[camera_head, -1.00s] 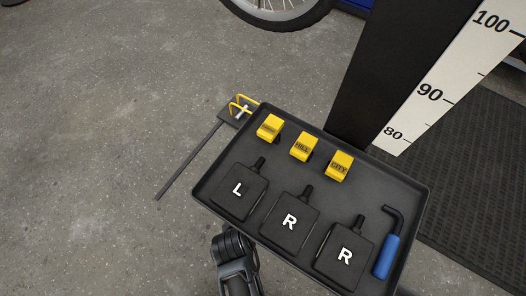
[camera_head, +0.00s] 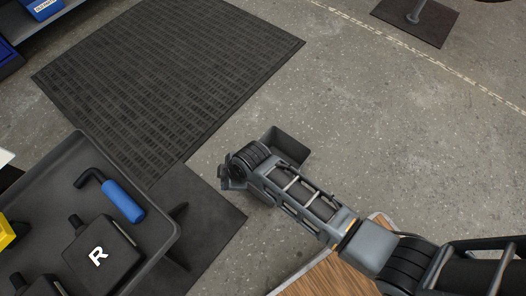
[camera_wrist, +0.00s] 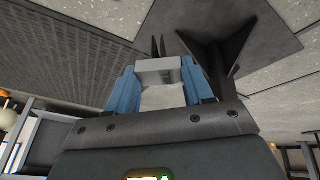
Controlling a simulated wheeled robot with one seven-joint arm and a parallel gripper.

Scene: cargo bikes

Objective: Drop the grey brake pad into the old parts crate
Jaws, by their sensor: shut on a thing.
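My gripper (camera_wrist: 158,82) has blue fingers and is shut on a light grey block, the grey brake pad (camera_wrist: 158,66), in the wrist view. In the head view my gripper (camera_head: 226,178) is at the end of my outstretched arm, to the right of the tool tray and above the floor; the pad cannot be made out there.
A dark tray (camera_head: 160,226) at left holds a blue-handled hex key (camera_head: 122,200), black blocks marked with letters (camera_head: 92,248) and a yellow piece (camera_head: 6,232). A black mat (camera_head: 165,75) lies beyond. A wooden top (camera_head: 330,276) is below my arm. The floor at upper right is mostly clear.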

